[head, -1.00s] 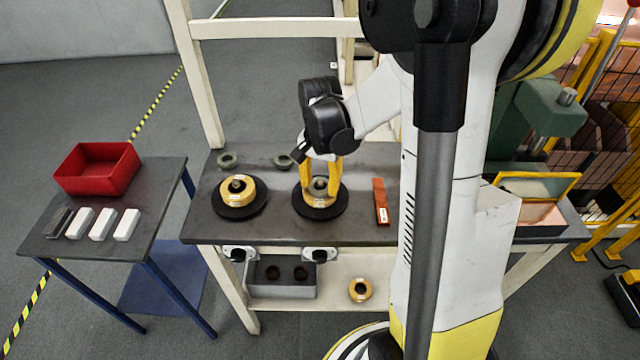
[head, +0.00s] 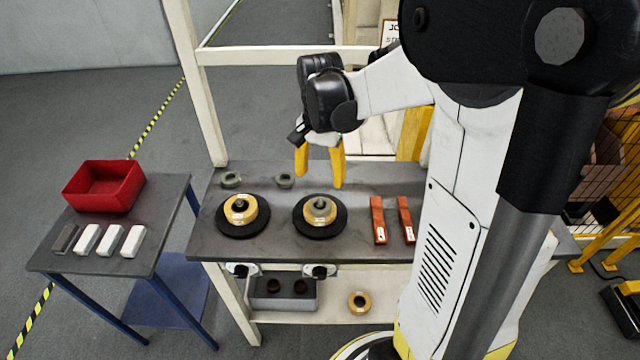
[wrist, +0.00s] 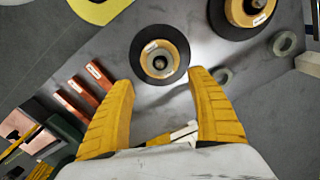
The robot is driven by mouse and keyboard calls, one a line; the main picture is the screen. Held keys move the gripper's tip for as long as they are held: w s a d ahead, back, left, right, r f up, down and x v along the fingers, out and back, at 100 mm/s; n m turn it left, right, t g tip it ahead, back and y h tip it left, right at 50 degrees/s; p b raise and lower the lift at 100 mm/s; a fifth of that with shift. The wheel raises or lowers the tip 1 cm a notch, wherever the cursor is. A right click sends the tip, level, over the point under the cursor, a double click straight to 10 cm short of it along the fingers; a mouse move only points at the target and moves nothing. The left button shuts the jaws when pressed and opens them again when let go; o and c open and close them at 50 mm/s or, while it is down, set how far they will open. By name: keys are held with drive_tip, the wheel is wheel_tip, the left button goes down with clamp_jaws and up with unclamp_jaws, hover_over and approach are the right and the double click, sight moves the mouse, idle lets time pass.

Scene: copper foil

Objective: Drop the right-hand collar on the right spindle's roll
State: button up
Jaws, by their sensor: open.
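The right-hand collar (head: 284,180) is a small grey-green ring lying flat on the bench behind the right spindle; it also shows in the wrist view (wrist: 222,77). The right spindle's roll (head: 320,211) is a yellowish ring with a white label, seated flat on a black disc (head: 337,229) around the grey spindle post. In the wrist view the roll (wrist: 152,66) lies beyond the fingertips. My gripper (head: 320,178) is open and empty, with yellow fingers, raised above the bench behind the roll and right of the collar. The fingers (wrist: 160,82) touch nothing.
The left spindle (head: 240,209) carries a similar roll, with another collar (head: 231,180) behind it. Copper-coloured bars (head: 378,220) lie right of the discs. A lower shelf holds a grey bin (head: 283,301) and a loose roll (head: 359,302). A red tray (head: 104,187) stands on the side table.

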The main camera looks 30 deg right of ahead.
drive_tip(key=s+a+r+n+t, duration=0.3)
drive_tip(key=s+a+r+n, duration=0.1)
drive_tip(key=s+a+n, duration=0.1)
drive_tip(key=s+a+r+n+t, duration=0.4)
drive_tip(key=s+a+n, duration=0.1)
drive_tip(key=a, duration=0.3)
drive_tip(key=shift+s+a+r+n, duration=0.25)
drive_tip(key=shift+s+n, duration=0.15)
drive_tip(key=shift+n, duration=0.3)
